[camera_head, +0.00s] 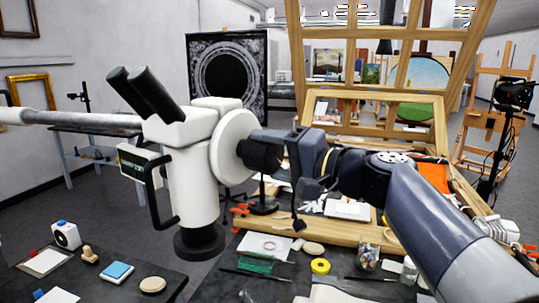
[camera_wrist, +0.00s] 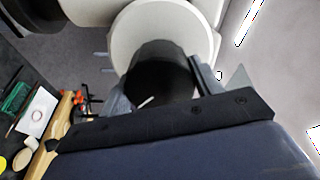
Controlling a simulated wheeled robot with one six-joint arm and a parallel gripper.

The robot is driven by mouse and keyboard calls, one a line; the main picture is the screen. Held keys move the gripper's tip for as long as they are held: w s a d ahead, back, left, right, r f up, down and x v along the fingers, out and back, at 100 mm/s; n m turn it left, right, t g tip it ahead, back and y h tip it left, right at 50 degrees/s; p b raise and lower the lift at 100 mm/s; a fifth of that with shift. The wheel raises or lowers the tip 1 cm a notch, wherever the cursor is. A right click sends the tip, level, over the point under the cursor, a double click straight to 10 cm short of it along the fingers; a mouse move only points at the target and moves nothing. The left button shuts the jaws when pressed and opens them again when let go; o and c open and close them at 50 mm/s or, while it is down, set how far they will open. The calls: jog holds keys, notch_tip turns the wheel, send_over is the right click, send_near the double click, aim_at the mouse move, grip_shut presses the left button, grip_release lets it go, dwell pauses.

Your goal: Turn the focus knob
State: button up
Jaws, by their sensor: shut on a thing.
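A white microscope head (camera_head: 190,160) with two black eyepieces (camera_head: 145,90) hangs on a pale horizontal arm at the left in the head view. A round white disc (camera_head: 228,145) sits on its right side, and the black focus knob (camera_head: 262,153) sticks out from it. My gripper (camera_head: 272,150) reaches in from the right and is shut on the knob. In the wrist view the knob (camera_wrist: 160,75) lies between the two fingers of my gripper (camera_wrist: 160,90), with the white disc (camera_wrist: 165,30) behind it. The fingers hide part of the knob's sides.
A black handle (camera_head: 158,190) hangs below the microscope's left side. Below is a dark worktable (camera_head: 265,290) with yellow tape (camera_head: 320,266), a jar (camera_head: 367,257) and tools. A large wooden frame (camera_head: 455,80) stands behind my arm. Another dark table holds a blue pad (camera_head: 117,272).

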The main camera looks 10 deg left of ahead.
jog(key=o, duration=1)
jog(key=shift+d, duration=0.1)
jog(key=b+v, duration=0.3)
jog(key=v, duration=0.7)
jog(key=shift+s+d, duration=0.15)
jog(key=shift+d, duration=0.15)
dwell(0.6)
